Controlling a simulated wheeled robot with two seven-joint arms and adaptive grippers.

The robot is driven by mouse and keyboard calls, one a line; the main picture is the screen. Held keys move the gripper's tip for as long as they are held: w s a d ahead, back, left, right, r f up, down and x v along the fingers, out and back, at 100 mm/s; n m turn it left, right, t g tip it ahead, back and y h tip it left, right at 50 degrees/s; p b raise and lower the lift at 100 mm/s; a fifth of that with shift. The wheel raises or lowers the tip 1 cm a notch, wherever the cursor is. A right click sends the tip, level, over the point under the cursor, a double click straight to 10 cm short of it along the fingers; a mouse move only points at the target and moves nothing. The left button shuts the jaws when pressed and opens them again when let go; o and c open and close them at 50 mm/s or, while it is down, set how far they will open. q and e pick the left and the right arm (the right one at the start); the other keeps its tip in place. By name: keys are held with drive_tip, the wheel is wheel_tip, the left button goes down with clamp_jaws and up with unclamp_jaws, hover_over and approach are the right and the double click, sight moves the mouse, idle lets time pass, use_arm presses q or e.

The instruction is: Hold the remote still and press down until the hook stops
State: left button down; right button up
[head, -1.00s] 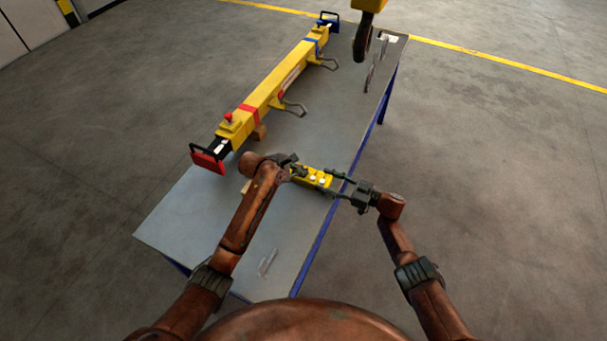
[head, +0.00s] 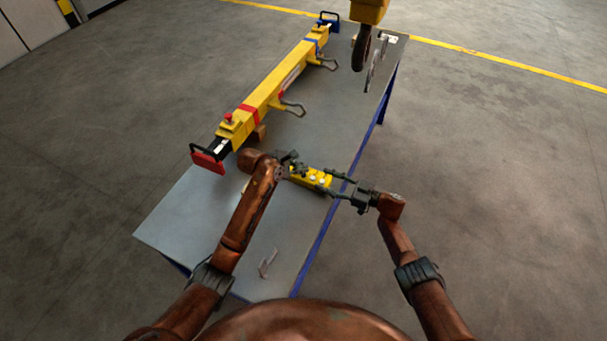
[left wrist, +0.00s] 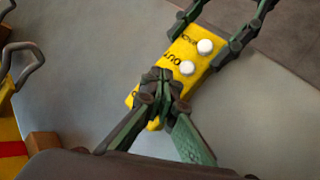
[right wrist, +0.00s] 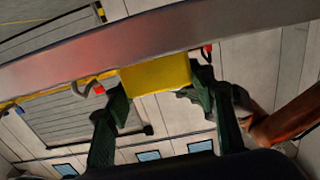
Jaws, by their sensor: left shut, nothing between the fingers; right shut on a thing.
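The yellow remote (head: 312,177) is just above or on the table's right edge; I cannot tell which. Two white buttons show on it in the left wrist view (left wrist: 187,68). My right gripper (head: 329,183) is shut on the remote's near-right end, a finger on each side, also seen in the right wrist view (right wrist: 155,78). My left gripper (left wrist: 160,88) is shut and empty, its fingertips over the remote's other end, hiding what lies beneath; contact is likely but not certain. The dark hook (head: 361,50) hangs under a yellow block (head: 369,9) near the table's far end.
A yellow lifting beam (head: 268,92) with metal loops, a red end and a blue end lies along the left side of the grey table (head: 190,225). A small clear bracket-like item (head: 267,264) lies near the front. Others stand at the far right corner.

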sight(302, 175)
use_arm(q)
drive_tip(key=shift+r, duration=0.1)
drive_tip(key=shift+r, duration=2.4)
use_arm(e)
drive_tip(key=o, duration=1.6)
drive_tip(key=v, duration=1.2)
drive_tip(key=shift+f, duration=0.1)
